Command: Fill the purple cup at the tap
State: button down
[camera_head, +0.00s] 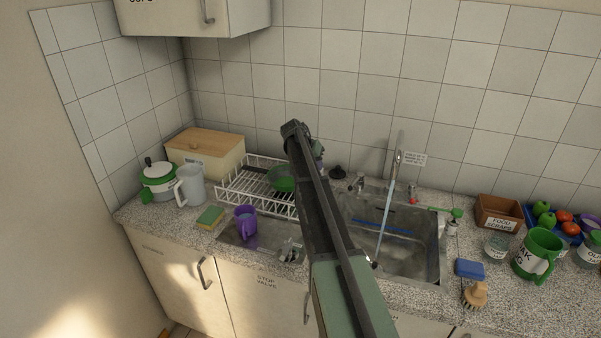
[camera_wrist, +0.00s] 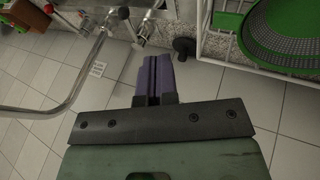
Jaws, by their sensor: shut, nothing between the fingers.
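The purple cup (camera_head: 245,220) stands upright in the small left basin, left of my arm; its handle faces right. The tap's bent metal pipe (camera_wrist: 72,92) also shows at the left of the wrist view. My gripper (camera_wrist: 153,62) is shut and empty, its fingers together, with the tiled wall beyond. In the head view my arm mostly hides the gripper, which is up near the wall between the dish rack and the tap.
The white dish rack (camera_head: 235,193) holds a green bowl (camera_head: 282,179). A sponge (camera_head: 210,217), grey jug (camera_head: 190,186) and pot (camera_head: 158,180) stand left. A food scraps box (camera_head: 500,212), green mug (camera_head: 538,254) and brush (camera_head: 475,295) are right. A cupboard (camera_head: 190,15) hangs above left.

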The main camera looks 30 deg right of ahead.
aim_at(356, 181)
jog(key=shift+m, duration=0.6)
jog(key=b+x, duration=0.4)
jog(key=x, duration=0.1)
jog(key=b+x, duration=0.5)
jog(key=x, duration=0.1)
jog(key=shift+s+d+b, duration=0.15)
jog(key=shift+d+b, duration=0.15)
jog(key=shift+d, duration=0.15)
jog(key=s+d, duration=0.2)
jog(key=s, duration=0.1)
jog(key=shift+d+r, duration=0.1)
jog(key=shift+r, duration=0.2)
